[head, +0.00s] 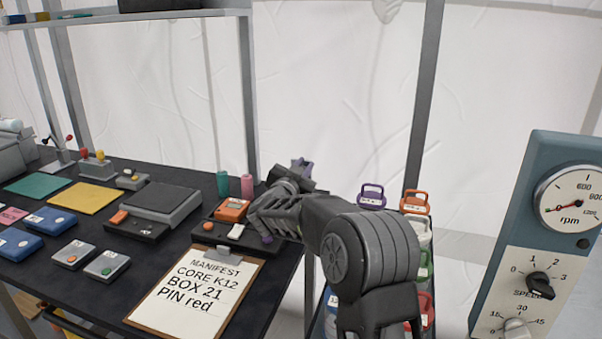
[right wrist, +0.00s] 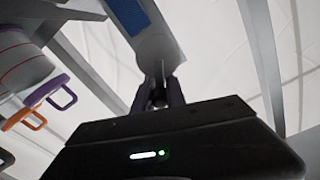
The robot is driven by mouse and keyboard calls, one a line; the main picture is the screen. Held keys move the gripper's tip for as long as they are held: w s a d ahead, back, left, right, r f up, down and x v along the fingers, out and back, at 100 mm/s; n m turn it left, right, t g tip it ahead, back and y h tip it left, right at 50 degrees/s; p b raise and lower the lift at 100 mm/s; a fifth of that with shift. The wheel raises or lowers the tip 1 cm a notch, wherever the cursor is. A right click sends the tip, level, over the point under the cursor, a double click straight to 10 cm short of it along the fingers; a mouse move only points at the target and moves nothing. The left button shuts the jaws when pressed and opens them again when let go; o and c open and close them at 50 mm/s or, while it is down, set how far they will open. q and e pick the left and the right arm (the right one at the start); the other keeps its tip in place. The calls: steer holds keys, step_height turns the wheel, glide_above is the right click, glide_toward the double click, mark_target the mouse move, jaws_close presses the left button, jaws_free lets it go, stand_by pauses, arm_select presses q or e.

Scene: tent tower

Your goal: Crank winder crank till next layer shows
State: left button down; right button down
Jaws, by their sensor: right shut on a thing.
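My right gripper (head: 302,172) is beyond the table's right end in the head view, partly hidden behind its own wrist. In the right wrist view its fingers (right wrist: 160,92) are shut on a small dark part, mostly hidden, which seems to be the grip of the winder crank. A pale grey piece with a blue panel (right wrist: 135,22) rises just beyond the fingertips. I cannot tell whether it belongs to the winder. The winder's body and any layer on it cannot be made out. My left gripper is out of view.
Lidded containers with coloured handles (head: 371,196) stand right behind my right arm. A gauge panel (head: 540,240) stands at far right. The dark table (head: 50,180) holds a manifest clipboard (head: 205,290), coloured mats and several small boxes. A grey post (head: 424,100) rises behind.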

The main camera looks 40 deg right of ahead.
steer(key=shift+s+d+f+m+b, duration=0.1)
steer(key=shift+s+f+m+b, duration=0.1)
steer(key=shift+m+b, duration=0.35)
steer(key=shift+s+d+f+m+b, duration=0.15)
steer(key=shift+m+b, duration=0.2)
steer(key=shift+m, duration=0.4)
steer(key=c, duration=1.4)
jaws_free()
steer(key=shift+o, duration=0.2)
steer(key=shift+r, duration=0.1)
steer(key=shift+a, duration=0.1)
steer(key=v, duration=0.7)
steer(key=shift+s+a, duration=0.2)
steer(key=shift+a, duration=0.05)
